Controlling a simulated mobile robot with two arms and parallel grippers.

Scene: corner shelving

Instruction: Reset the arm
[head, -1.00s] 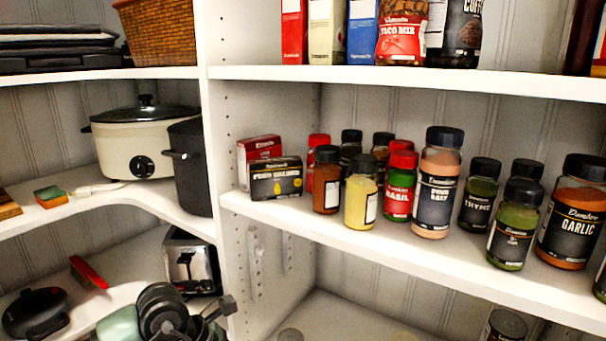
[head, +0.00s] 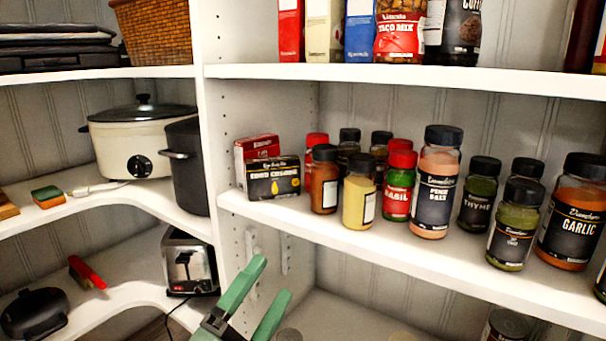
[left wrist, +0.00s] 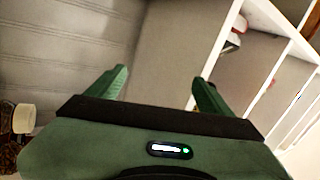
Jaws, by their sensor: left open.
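My left gripper (head: 272,281) is at the bottom of the head view. Its two green fingers are spread apart, with nothing between them. It is in front of the upright panel, below the middle spice shelf and to the right of the toaster. In the left wrist view the open fingers (left wrist: 160,77) show empty, with grey wall boards and white shelving beyond. My right gripper is not in view.
The spice shelf (head: 390,255) holds several jars and boxes above my gripper. A toaster (head: 190,265), a black pan (head: 36,314) and a red-handled item (head: 88,273) are on the lower left shelf. A slow cooker (head: 140,145) stands above.

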